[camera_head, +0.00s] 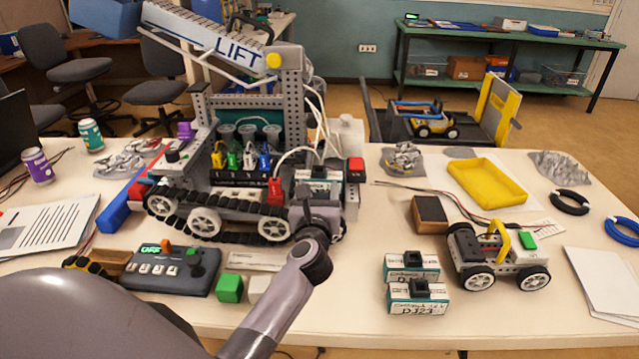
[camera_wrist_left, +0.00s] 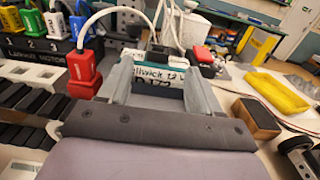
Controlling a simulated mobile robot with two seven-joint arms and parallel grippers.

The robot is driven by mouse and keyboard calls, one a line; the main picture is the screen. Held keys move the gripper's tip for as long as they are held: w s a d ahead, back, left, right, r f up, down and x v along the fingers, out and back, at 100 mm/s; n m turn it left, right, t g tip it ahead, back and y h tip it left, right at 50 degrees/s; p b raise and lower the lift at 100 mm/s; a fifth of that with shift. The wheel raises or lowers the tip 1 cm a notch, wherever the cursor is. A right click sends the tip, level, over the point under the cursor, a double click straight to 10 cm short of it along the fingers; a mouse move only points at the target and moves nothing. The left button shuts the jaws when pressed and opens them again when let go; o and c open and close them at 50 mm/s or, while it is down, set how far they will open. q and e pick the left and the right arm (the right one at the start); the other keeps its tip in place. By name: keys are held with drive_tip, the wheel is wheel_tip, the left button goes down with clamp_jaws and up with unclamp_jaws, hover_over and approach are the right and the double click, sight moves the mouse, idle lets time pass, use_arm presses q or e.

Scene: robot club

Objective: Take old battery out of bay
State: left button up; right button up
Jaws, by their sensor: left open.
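The old battery (camera_head: 318,174), white and teal with a dark top, sits in the bay at the right end of the tracked lift robot (camera_head: 225,198). In the left wrist view the battery (camera_wrist_left: 160,72) shows its printed label straight ahead, between the fingers. My left gripper (camera_head: 316,198) is at the front of the bay, seen partly from behind. In the wrist view the left gripper (camera_wrist_left: 160,85) is open, one grey finger on each side of the battery; I cannot tell whether they touch it. My right gripper is not in view.
Two similar batteries (camera_head: 417,298) stand on the table right of my arm, beside a small wheeled robot (camera_head: 487,258). A red plug (camera_wrist_left: 82,70) with a white cable is left of the fingers. A yellow tray (camera_head: 487,183) lies farther right.

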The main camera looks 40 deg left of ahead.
sight(319, 173)
use_arm(q)
drive_tip(key=shift+x, duration=3.2)
drive_tip(key=shift+f, duration=0.1)
clamp_jaws()
